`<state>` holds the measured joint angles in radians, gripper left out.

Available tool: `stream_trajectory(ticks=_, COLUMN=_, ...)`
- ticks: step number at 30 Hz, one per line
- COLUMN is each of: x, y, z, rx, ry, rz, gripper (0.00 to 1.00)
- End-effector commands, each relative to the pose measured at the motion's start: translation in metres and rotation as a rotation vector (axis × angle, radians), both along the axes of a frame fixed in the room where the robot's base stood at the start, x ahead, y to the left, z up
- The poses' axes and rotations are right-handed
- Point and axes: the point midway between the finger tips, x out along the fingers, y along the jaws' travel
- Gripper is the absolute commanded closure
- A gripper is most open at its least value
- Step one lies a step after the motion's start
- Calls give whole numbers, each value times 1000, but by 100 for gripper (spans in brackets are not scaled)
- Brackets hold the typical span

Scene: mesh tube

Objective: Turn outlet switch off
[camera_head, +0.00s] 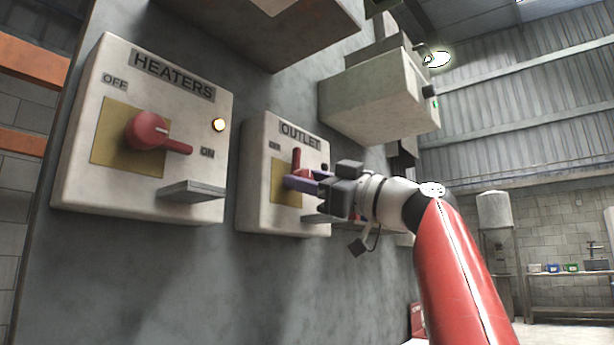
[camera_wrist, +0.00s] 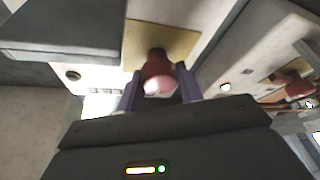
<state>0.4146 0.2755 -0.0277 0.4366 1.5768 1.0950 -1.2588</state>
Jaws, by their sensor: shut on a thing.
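The outlet box (camera_head: 257,190) is a pale box on the grey wall, labelled OUTLET, with an OFF mark at its upper left. Its red switch (camera_head: 296,158) has its handle pointing up in the head view. In the wrist view the switch's red knob (camera_wrist: 158,75) stands in front of a yellow plate (camera_wrist: 175,42). My gripper (camera_head: 300,182) is at the switch, its purple fingers on either side of the red part and shut on it. The fingers and wrist hide the lower right of the switch and the ON side.
The heaters box (camera_head: 80,170) is to the left, its red handle (camera_head: 160,138) turned toward ON and its lamp (camera_head: 218,125) lit. A ledge (camera_head: 192,190) juts from it. A pale box (camera_head: 370,95) overhangs above my wrist. Open room lies at the right.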

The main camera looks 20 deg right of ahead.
Motion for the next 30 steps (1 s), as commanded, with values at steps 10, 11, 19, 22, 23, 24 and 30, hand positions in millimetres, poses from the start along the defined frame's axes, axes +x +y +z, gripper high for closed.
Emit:
stream_trajectory(ticks=10, x=-1, y=0, z=3, rx=-146, ry=-110, rz=-1, gripper=86)
stream_trajectory(ticks=11, x=-1, y=0, z=2, rx=-153, ry=-116, rz=-1, gripper=86)
stream_trajectory(ticks=19, x=-2, y=1, z=2, rx=-186, ry=-141, rz=-1, gripper=85)
stream_trajectory(ticks=22, x=-2, y=1, z=2, rx=-189, ry=-143, rz=0, gripper=85)
stream_trajectory(ticks=23, x=-2, y=1, z=2, rx=-189, ry=-143, rz=0, gripper=85)
stream_trajectory(ticks=24, x=-2, y=2, z=2, rx=-188, ry=-143, rz=1, gripper=85)
stream_trajectory(ticks=30, x=-3, y=2, z=3, rx=-188, ry=-144, rz=1, gripper=61)
